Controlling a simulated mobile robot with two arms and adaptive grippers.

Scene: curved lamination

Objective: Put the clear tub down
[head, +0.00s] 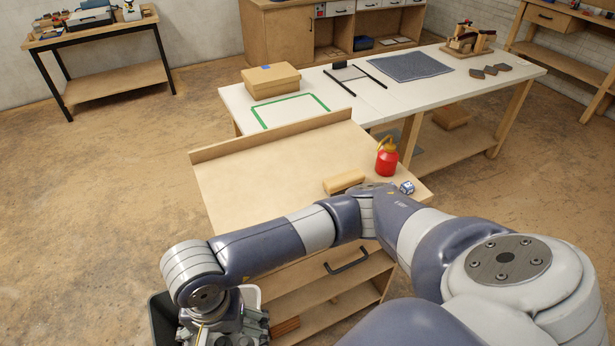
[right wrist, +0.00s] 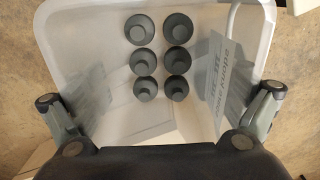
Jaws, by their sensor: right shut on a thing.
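The clear tub (right wrist: 110,120) fills the right wrist view; it is whitish and translucent, with several dark grey round cup-like pieces (right wrist: 143,62) inside. A label (right wrist: 222,80) shows on its right wall, its lettering reversed. My right gripper (right wrist: 160,110) has one finger at each side of the tub and is shut on it. In the head view my right gripper (head: 224,326) is at the bottom left, beside the workbench's front. Only a pale piece of the tub's rim (head: 255,296) shows there; the arm and gripper hide most of it. My left gripper is not in view.
The wooden workbench (head: 250,185) has a clear left part; a tan block (head: 344,182), red bottle (head: 387,160) and small patterned cube (head: 407,187) stand at its right. The white table (head: 330,92) behind has a green-outlined rectangle (head: 290,110), box (head: 271,80) and grey mat (head: 410,66).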

